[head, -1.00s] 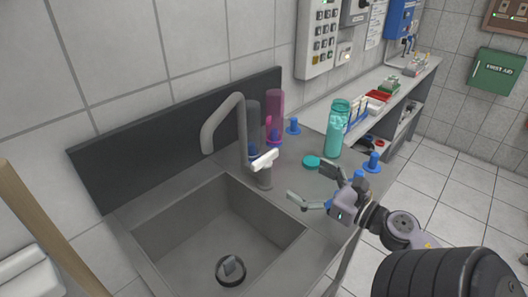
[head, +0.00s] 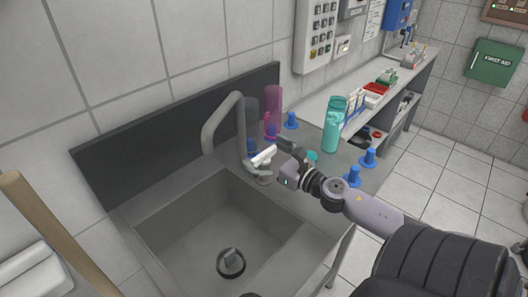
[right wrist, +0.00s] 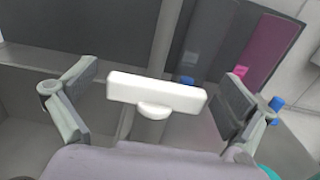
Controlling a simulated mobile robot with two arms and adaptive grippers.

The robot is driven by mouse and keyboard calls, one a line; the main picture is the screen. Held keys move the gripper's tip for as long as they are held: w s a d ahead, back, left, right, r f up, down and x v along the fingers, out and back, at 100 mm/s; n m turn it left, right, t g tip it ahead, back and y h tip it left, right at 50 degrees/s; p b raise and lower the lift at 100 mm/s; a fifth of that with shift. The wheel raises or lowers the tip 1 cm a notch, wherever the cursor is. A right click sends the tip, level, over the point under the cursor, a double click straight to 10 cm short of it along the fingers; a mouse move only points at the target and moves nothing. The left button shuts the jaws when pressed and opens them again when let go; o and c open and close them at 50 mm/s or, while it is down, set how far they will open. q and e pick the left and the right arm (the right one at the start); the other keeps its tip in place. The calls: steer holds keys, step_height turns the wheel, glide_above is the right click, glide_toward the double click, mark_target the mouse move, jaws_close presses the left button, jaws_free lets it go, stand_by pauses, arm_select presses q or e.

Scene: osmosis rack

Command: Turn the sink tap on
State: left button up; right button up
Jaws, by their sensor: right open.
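The sink tap (head: 236,125) is a grey curved spout at the back right of the sink basin (head: 205,225). Its white lever handle (head: 263,156) sits at the base of the spout. In the right wrist view the white handle (right wrist: 156,93) lies crosswise between the two open fingers, apart from both. My right gripper (head: 270,157) is open, with its fingers on either side of the handle. The left gripper is not in view.
A dark backsplash (head: 150,150) runs behind the sink. A dark plug (head: 231,262) lies in the basin.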

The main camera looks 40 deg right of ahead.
steer(key=shift+c, duration=0.6)
steer(key=shift+c, duration=0.7)
steer(key=c, duration=0.9)
steer(key=shift+r+h+p, duration=0.15)
steer(key=shift+h+p, duration=0.15)
steer(key=shift+p, duration=0.2)
steer(key=m+h+p, duration=0.2)
steer(key=h+p, duration=0.1)
steer(key=m+h+p, duration=0.2)
steer(key=h+p, duration=0.1)
steer(key=shift+r+g+p, duration=0.15)
steer(key=shift+g+p, duration=0.15)
steer(key=shift+p, duration=0.05)
steer(key=m+g+h+p, duration=0.1)
steer(key=m+h, duration=0.1)
steer(key=h, duration=0.1)
steer(key=shift+p, duration=0.3)
steer(key=shift+f+m+g+h+p, duration=0.25)
steer(key=shift+m+g+h+p, duration=0.1)
steer(key=shift+m+g+h, duration=0.6)
steer(key=shift+m+h, duration=0.25)
steer(key=shift+h, duration=0.2)
